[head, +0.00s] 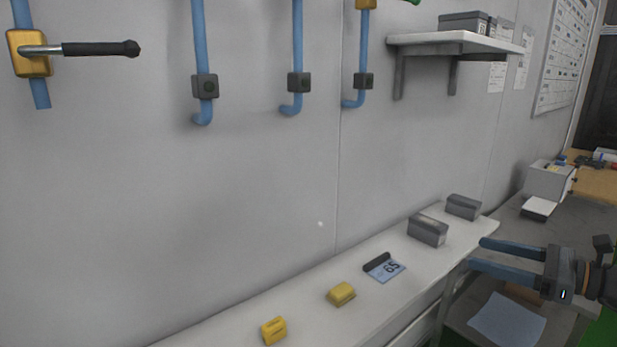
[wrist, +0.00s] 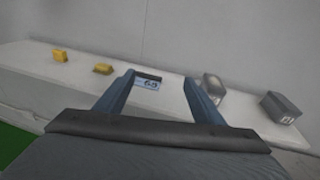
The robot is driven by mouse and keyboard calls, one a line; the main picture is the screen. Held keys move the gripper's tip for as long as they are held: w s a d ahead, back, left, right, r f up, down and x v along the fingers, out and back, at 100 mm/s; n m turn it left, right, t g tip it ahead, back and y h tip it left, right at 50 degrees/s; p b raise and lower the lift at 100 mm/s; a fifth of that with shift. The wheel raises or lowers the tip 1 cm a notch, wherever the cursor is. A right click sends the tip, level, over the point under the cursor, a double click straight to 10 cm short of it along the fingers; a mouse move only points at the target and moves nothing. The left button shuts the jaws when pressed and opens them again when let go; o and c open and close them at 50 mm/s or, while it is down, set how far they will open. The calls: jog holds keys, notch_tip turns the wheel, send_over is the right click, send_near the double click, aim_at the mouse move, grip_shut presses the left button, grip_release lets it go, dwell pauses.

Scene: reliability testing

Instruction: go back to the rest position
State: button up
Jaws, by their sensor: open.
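My gripper (head: 476,253) is at the right of the head view, with its two blue fingers apart and nothing between them. It is in the air beside the front edge of the white bench (head: 225,318), near its right end. In the wrist view the open fingers of my gripper (wrist: 160,80) frame part of the bench. A blue card marked 65 (head: 385,270) with a dark bar along its top lies on the bench. The card also shows between the fingers in the wrist view (wrist: 147,84), beyond them and apart from them.
On the bench are two yellow blocks (head: 341,293) (head: 274,330) and two grey boxes (head: 428,229) (head: 463,206). Blue pipes (head: 200,40) run down the wall above. A shelf (head: 455,42) holds grey boxes. A white box (head: 549,180) stands on the table at right.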

jog(key=s+a+f+n+g+h+b, duration=0.4)
jog(key=a+f+n, duration=0.5)
jog(key=n, duration=0.4)
jog(key=s+a+f+n+g+h+b, duration=0.5)
jog(key=a+f+n+h, duration=0.3)
jog(key=n, duration=0.5)
jog(key=shift+s+a+f+g, duration=0.5)
jog(key=shift+s+a+g, duration=0.05)
jog(key=shift+a+g, duration=0.4)
